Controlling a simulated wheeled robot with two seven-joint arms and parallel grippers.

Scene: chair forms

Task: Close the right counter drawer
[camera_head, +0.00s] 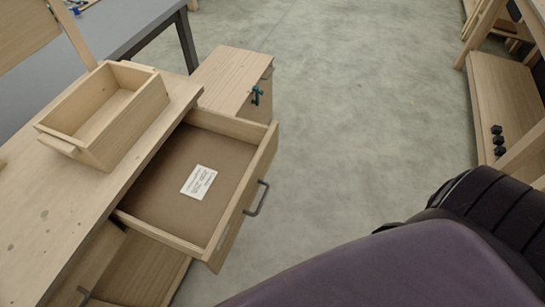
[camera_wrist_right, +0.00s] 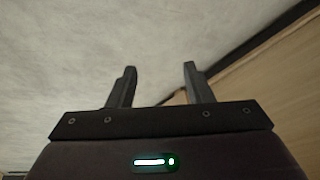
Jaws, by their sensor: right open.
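The right counter drawer (camera_head: 243,194) is a wooden drawer pulled out from the counter (camera_head: 45,215), with a brown floor and a white printed card (camera_head: 199,182) lying in it. Its dark metal bar handle (camera_head: 257,198) is on the front face, facing right. In the right wrist view my right gripper (camera_wrist_right: 160,80) is open, with nothing between its fingers. Bare floor lies beyond the fingertips, and a wooden surface (camera_wrist_right: 270,85) shows to the right. In the head view my right arm fills the lower right, and that gripper is hidden. My left gripper is not in view.
An open wooden box (camera_head: 105,110) sits on the counter above the drawer. Wooden shelving (camera_head: 500,100) is at the far right. Grey floor (camera_head: 350,110) between is clear.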

